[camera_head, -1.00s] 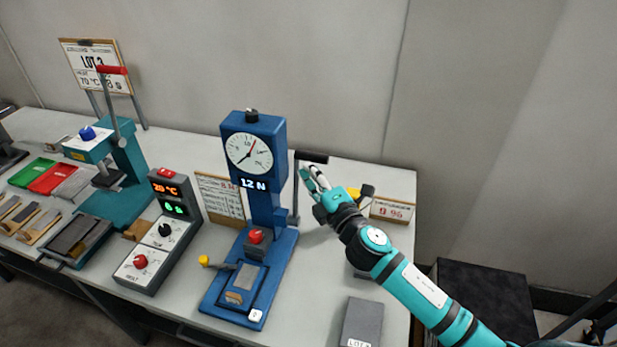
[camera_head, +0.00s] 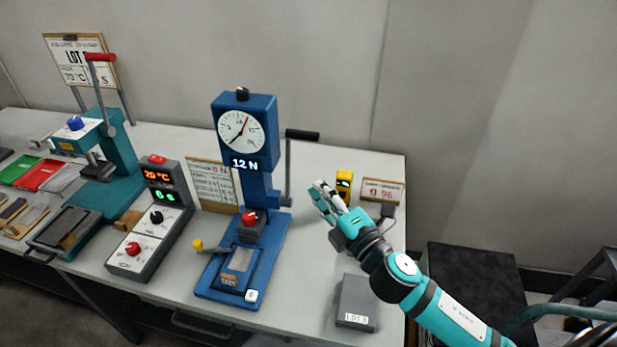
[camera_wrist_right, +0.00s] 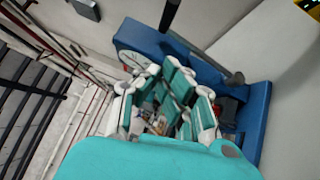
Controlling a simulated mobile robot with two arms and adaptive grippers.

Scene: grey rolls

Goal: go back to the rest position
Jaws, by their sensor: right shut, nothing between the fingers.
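My right gripper (camera_head: 328,200) is shut and empty. It is raised over the right part of the grey table (camera_head: 310,282), to the right of the blue press (camera_head: 262,190) and apart from its black-handled lever (camera_head: 302,135). In the right wrist view my right gripper's fingers (camera_wrist_right: 170,95) show close up, with the blue press (camera_wrist_right: 258,115) behind them. The press has a round dial and a display reading 12 N. My left gripper is in neither view.
A grey lot box (camera_head: 357,302) lies near the table's right front. A small yellow device (camera_head: 344,184) and a 0.96 sign (camera_head: 382,191) stand behind. A control box (camera_head: 150,225) and a teal press (camera_head: 122,165) stand left. A black box (camera_head: 470,290) is beside the table.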

